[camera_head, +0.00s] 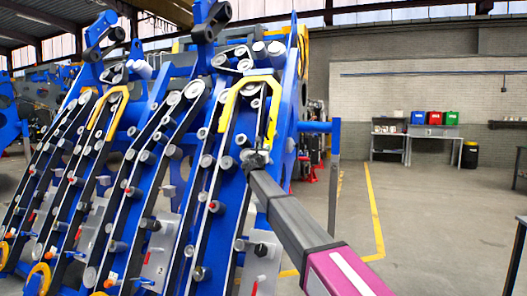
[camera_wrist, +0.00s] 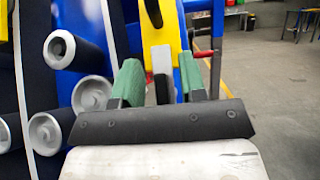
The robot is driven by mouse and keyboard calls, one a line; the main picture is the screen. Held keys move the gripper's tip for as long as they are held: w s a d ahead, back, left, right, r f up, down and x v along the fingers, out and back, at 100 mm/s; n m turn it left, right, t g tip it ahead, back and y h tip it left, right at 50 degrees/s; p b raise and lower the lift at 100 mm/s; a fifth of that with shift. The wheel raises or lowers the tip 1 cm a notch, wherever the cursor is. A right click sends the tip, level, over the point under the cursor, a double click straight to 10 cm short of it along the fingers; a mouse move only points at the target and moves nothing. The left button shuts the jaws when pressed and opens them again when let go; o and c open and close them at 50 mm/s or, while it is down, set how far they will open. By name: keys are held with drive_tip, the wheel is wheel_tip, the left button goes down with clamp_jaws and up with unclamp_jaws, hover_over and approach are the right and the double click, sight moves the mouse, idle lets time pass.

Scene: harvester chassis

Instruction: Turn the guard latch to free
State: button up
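My gripper (camera_wrist: 160,74) is open in the wrist view, its two green fingers well apart. I cannot tell for sure which part is the guard latch. In the head view my gripper (camera_head: 257,158) is at the right chassis row, below the yellow guard (camera_head: 229,108); its fingers are too small to read there.
Grey rollers (camera_wrist: 68,49) stand close on the left in the wrist view. The blue chassis (camera_head: 290,92) carries several belt rows to the left. Open floor (camera_head: 430,220) lies to the right.

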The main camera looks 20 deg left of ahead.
clamp_jaws()
drive_tip(key=shift+m+h, duration=0.5)
drive_tip(key=shift+h, duration=0.1)
drive_tip(key=m+g+h, duration=0.1)
drive_tip(key=m+h, duration=0.1)
drive_tip(key=m, duration=0.1)
drive_tip(key=m+g+h, duration=0.1)
drive_tip(key=m+h, duration=0.1)
drive_tip(key=h, duration=0.1)
drive_tip(key=shift+d+m, duration=0.15)
drive_tip(key=shift+m, duration=0.25)
drive_tip(key=shift+s+d+f+m+g+h, duration=0.2)
drive_tip(key=shift+m+g+h, duration=0.6)
drive_tip(key=shift+m+g, duration=1.8)
drive_tip(key=shift+s+d+f+m+g+h, duration=0.25)
drive_tip(key=shift+m+g+h, duration=0.55)
drive_tip(key=shift+m+g, duration=1.8)
drive_tip(key=shift+s+d+f+m+g+h, duration=0.2)
drive_tip(key=shift+m+g+h, duration=1)
drive_tip(key=shift+m, duration=2.4)
drive_tip(key=shift+w+f+g+y, duration=0.1)
drive_tip(key=shift+f+g+y, duration=0.05)
drive_tip(key=shift+g+y, duration=0.35)
